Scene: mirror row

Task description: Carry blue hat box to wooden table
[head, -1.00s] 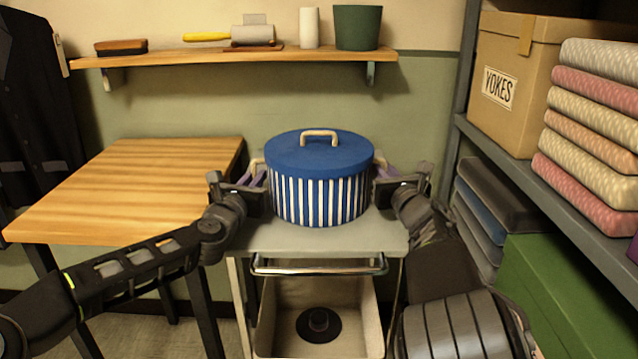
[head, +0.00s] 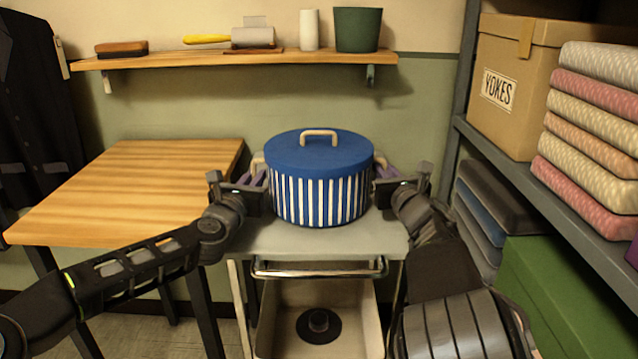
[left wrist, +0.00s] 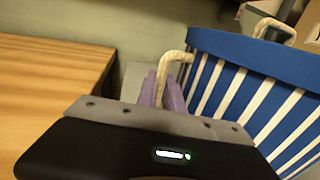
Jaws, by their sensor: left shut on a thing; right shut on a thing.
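The blue hat box (head: 318,190) has a plain blue lid, blue and white striped sides and cream handles. It is upright over the grey top of a small cart (head: 300,240); I cannot tell whether it touches the top. My left gripper (head: 258,174) is shut on its left handle, which also shows between purple fingers in the left wrist view (left wrist: 168,85). My right gripper (head: 382,174) is shut on its right side handle, mostly hidden by the gripper. The wooden table (head: 130,185) is to the left of the cart, with its top bare.
A wall shelf (head: 240,57) above holds a brush, a roller with a yellow handle, a white cylinder and a green pot. A grey rack (head: 560,185) at right holds a YOKES box (head: 520,85) and folded fabrics. A dark jacket (head: 35,100) hangs at far left.

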